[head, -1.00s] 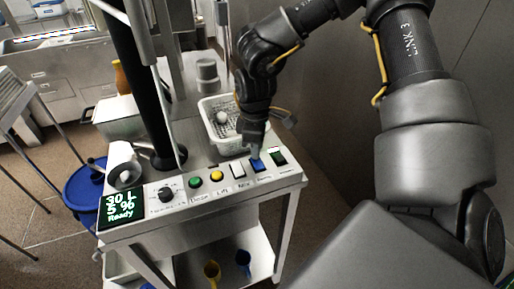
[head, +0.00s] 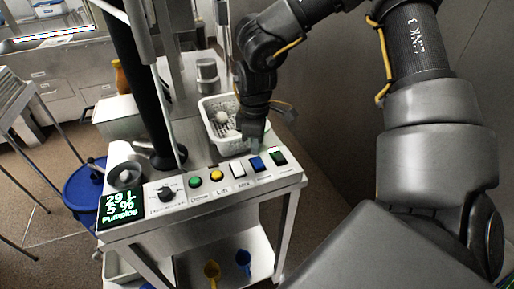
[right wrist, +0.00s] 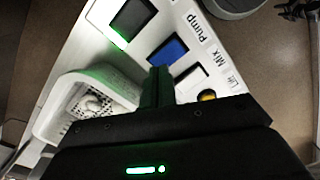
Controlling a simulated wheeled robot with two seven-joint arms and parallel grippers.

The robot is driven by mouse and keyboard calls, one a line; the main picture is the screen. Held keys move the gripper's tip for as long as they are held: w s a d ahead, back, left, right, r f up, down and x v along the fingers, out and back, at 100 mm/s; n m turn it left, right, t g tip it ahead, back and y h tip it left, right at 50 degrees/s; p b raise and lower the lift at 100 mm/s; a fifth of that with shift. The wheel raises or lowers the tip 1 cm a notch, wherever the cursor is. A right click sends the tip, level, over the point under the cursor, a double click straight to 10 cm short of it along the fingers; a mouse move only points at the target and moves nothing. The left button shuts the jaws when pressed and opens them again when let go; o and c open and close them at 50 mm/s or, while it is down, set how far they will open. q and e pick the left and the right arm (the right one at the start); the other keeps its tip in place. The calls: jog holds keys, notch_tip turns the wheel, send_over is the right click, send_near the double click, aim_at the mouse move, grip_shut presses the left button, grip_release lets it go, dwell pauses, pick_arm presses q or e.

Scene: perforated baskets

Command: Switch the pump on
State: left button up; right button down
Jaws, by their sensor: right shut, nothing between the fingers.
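The display (head: 119,207) reads 29 L, 5 % and "Pumping". My left gripper is out of view.
A white perforated basket (head: 228,145) stands behind the panel. A black knob (head: 166,195) sits beside the display.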

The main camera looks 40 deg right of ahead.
aim_at(255, 159)
notch_tip(255, 159, up, 5)
jog(key=shift+f+p, duration=0.1)
jog(key=shift+p, duration=0.55)
dwell(0.3)
